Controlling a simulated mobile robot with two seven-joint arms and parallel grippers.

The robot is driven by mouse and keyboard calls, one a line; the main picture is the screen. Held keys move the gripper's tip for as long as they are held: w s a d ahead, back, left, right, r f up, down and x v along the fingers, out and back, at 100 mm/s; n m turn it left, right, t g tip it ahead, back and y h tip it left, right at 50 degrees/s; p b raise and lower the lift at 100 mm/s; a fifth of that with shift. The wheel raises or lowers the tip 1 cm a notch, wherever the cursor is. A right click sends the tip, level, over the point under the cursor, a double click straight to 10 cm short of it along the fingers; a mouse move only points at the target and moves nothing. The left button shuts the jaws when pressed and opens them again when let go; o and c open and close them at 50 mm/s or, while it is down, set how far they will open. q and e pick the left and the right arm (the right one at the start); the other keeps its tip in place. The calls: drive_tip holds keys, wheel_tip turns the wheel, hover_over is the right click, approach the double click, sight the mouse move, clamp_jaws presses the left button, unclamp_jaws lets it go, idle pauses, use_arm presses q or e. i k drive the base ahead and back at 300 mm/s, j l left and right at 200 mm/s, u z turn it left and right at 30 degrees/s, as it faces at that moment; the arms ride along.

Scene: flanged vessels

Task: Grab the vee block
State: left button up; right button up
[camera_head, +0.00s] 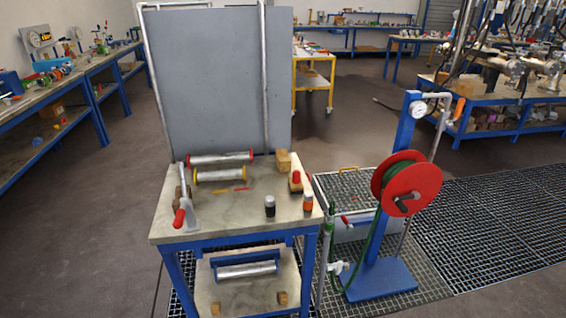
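No part at this size shows a clear vee groove, so I cannot tell for certain which one is the vee block. Candidates are a tan block (283,161) at the back right of the blue-framed workbench (240,210) and a tan block with a red top piece (296,182) just in front of it. Two small tan blocks, one at the left (215,308) and one at the right (282,298), sit on the bench's lower shelf. Neither of my grippers is in view.
On the bench lie a red-ended cylinder (220,159), a yellow-ended cylinder (219,175), a red-handled lever tool (185,208) and two small bottles, dark (270,205) and orange (307,201). A grey panel (210,75) stands behind. A red hose reel (407,184) stands at right.

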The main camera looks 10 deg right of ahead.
sight(284, 162)
drive_tip(key=i+l+z, duration=0.35)
drive_tip(key=l, duration=0.15)
drive_tip(key=i+l+z, duration=0.75)
drive_tip(key=l, duration=0.1)
